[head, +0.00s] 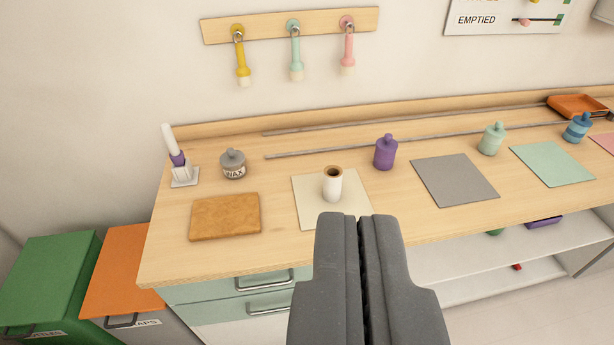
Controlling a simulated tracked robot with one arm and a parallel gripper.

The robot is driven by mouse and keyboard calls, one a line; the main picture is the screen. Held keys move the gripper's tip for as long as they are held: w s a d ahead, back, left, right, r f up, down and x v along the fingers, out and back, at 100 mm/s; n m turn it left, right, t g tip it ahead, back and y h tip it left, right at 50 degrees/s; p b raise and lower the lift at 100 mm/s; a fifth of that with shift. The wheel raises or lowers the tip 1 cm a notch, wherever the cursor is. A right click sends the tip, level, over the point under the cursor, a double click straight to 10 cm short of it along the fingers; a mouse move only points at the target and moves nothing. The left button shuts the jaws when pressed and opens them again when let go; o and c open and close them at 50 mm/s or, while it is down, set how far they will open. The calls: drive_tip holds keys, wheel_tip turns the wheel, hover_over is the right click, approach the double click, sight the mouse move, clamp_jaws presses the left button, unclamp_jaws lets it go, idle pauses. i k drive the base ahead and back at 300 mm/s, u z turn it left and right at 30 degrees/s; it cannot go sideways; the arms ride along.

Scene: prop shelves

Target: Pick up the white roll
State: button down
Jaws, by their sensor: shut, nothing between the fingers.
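The white roll (332,185) stands upright on a cream square mat (309,214) on the wooden bench. Its top shows a brown core with a dark hole. My gripper (359,222) is in the lower middle of the view, in front of the bench. Its two grey fingers are together with nothing between them. The fingertips appear just below the roll in the picture and do not touch it. The fingers cover a bit of the mat's front edge.
Green (45,275) and orange (115,265) lidded bins stand at left. Tools hang from a wall rail (265,28).

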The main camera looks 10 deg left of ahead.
sight(332, 184)
drive_tip(key=u, duration=0.15)
drive_tip(key=i, duration=1.3)
drive_tip(key=u, duration=0.3)
